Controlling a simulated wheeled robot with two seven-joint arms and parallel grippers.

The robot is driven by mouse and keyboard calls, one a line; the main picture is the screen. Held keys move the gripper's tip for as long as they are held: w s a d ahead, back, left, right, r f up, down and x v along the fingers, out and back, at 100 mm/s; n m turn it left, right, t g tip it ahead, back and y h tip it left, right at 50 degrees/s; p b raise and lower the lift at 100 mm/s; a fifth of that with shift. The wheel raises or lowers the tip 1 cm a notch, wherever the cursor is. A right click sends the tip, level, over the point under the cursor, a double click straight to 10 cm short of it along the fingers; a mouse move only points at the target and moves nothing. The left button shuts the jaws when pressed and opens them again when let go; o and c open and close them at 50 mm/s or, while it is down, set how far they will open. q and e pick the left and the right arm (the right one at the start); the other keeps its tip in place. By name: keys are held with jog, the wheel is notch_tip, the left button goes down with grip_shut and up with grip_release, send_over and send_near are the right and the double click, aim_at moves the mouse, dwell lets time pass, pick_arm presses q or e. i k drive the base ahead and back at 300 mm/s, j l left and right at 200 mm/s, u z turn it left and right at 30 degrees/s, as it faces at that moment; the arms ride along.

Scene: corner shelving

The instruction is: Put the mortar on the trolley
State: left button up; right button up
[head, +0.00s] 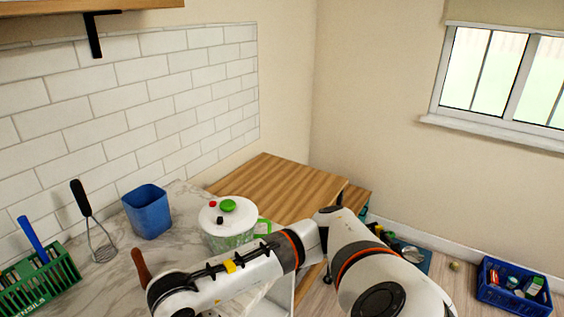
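I cannot make out a mortar in the head view. No trolley can be told for certain either. One white arm of mine comes in from the lower right, bends near the middle and reaches left over the marble counter (178,222). Its far end meets the bottom edge of the picture, and no gripper fingers show. My other arm and its gripper are not in view. The arm hides part of the counter's front and whatever lies behind it.
A wooden top (270,186) fills the corner. A teal tray (421,266) and blue crate (514,297) are at right.

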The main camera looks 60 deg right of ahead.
aim_at(289, 193)
jog(key=l+z, duration=0.15)
jog(key=l, duration=2.15)
jog(key=i+l+z, duration=0.1)
jog(key=i+l, duration=0.55)
jog(key=l, duration=0.1)
